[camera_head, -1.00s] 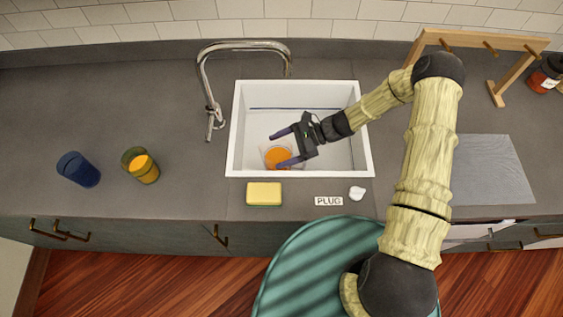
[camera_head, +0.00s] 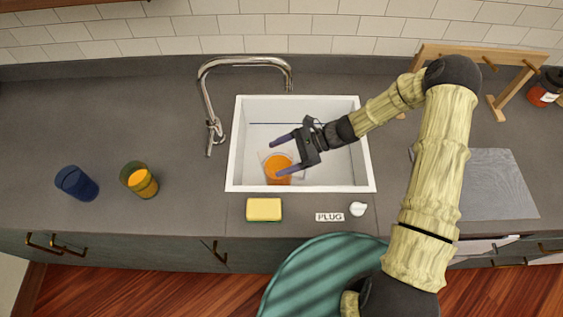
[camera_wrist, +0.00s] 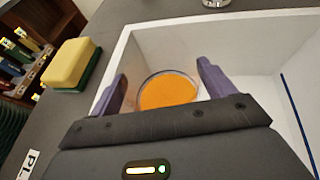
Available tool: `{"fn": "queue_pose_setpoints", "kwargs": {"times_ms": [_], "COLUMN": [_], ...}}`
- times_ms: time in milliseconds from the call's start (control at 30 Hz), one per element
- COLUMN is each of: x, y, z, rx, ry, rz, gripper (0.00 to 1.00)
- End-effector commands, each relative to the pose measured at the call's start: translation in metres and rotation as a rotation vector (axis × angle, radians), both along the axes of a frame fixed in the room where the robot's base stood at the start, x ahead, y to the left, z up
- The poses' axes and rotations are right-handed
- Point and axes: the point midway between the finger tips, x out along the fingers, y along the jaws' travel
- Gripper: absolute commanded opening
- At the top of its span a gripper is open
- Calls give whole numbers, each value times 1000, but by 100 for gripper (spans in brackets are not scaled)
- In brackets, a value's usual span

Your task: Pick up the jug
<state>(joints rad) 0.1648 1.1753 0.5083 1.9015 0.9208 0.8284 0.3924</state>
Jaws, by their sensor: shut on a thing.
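The jug (camera_head: 279,168) is a clear, round vessel with orange contents, at the front left part of the white sink (camera_head: 232,150). My gripper (camera_head: 275,158) reaches into the sink from the right, with one purple finger on each side of the jug. In the wrist view the jug (camera_wrist: 168,91) shows as an orange disc inside a clear rim, between the two fingers (camera_wrist: 162,84). The gripper is shut on the jug. The jug's lower part and handle cannot be made out, and I cannot tell whether it touches the sink floor.
A faucet (camera_head: 205,100) stands at the sink's back left. A yellow sponge (camera_head: 264,208), a "PLUG" label (camera_head: 329,217) and a white plug (camera_head: 357,209) lie along the front. Blue (camera_head: 77,184) and amber (camera_head: 139,180) cups stand left. A wooden rack (camera_head: 497,107) is back right.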

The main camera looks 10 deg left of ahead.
Motion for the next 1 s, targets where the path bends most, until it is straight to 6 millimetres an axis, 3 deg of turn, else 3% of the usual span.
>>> {"fn": "queue_pose_setpoints", "kwargs": {"times_ms": [600,800,1000], "x": [0,0,0], "y": [0,0,0], "z": [117,134,137], "rx": [2,1,2], "ry": [-4,0,0], "rz": [2,0,1], "gripper": [11,11,11]}}
